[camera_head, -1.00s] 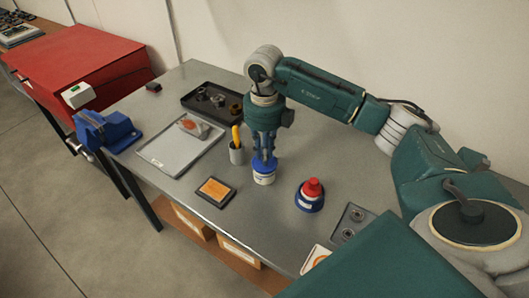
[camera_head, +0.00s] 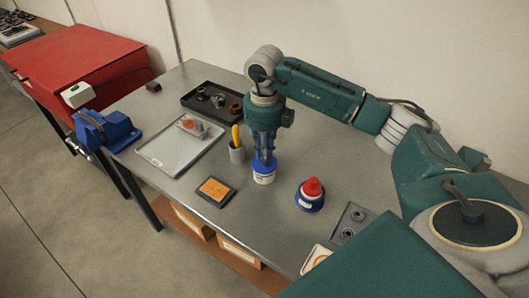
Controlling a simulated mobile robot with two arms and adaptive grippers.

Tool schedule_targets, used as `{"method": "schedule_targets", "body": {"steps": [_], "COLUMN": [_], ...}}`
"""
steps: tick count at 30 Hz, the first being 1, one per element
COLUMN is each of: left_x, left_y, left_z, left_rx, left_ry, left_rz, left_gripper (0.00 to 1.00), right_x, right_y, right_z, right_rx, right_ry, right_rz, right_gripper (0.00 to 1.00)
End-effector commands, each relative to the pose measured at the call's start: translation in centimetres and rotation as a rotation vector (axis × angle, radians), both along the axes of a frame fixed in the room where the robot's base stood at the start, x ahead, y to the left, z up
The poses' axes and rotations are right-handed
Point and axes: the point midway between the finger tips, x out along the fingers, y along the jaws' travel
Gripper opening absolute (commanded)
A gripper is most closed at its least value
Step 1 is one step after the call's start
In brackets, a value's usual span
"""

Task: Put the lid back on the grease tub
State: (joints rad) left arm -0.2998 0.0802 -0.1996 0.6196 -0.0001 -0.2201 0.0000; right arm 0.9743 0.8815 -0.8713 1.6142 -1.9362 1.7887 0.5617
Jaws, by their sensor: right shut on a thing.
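The grease tub (camera_head: 264,179) is a small white tub standing upright on the grey table. Its blue lid (camera_head: 258,164) is at the top of the tub, and I see no gap between them. My right gripper (camera_head: 264,160) points straight down over the tub and is shut on the blue lid. The fingers hide part of the lid. My left gripper is not in view.
A grey cup with a yellow-handled tool (camera_head: 237,153) is close on the left. An orange-faced pad (camera_head: 214,191), a light tray (camera_head: 158,155), a dark parts tray (camera_head: 190,98) and a blue vise (camera_head: 105,130) are further left.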

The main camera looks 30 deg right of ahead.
Motion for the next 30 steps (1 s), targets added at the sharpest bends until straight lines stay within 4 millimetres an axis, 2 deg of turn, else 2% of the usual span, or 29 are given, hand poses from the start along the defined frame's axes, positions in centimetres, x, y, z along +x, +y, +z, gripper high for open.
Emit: {"method": "schedule_targets", "body": {"steps": [12, 13, 16, 22, 23, 25, 30], "left_x": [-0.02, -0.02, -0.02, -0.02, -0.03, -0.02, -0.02], "left_y": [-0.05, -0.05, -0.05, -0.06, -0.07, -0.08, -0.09], "left_z": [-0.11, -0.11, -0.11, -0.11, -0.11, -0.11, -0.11], "left_rx": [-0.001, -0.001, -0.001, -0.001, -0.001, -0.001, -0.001], "left_ry": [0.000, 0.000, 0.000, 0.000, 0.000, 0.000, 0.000], "left_rz": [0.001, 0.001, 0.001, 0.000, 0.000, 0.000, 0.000], "left_gripper": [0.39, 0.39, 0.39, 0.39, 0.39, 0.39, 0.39], "right_x": [0.01, 0.01, 0.01, 0.00, 0.00, 0.00, 0.00], "right_y": [-0.01, -0.01, -0.01, -0.01, -0.01, -0.01, 0.00], "right_z": [-0.03, -0.03, -0.04, -0.05, -0.05, -0.05, -0.05], "right_rx": [0.000, 0.000, 0.000, 0.000, 0.000, 0.000, 0.000], "right_ry": [0.000, 0.000, 0.000, 0.000, 0.000, 0.000, 0.000], "right_rz": [0.000, 0.000, 0.000, 0.000, 0.000, 0.000, 0.000], "right_gripper": [0.01, 0.20, 0.38, 0.38, 0.42, 0.56, 0.56]}}
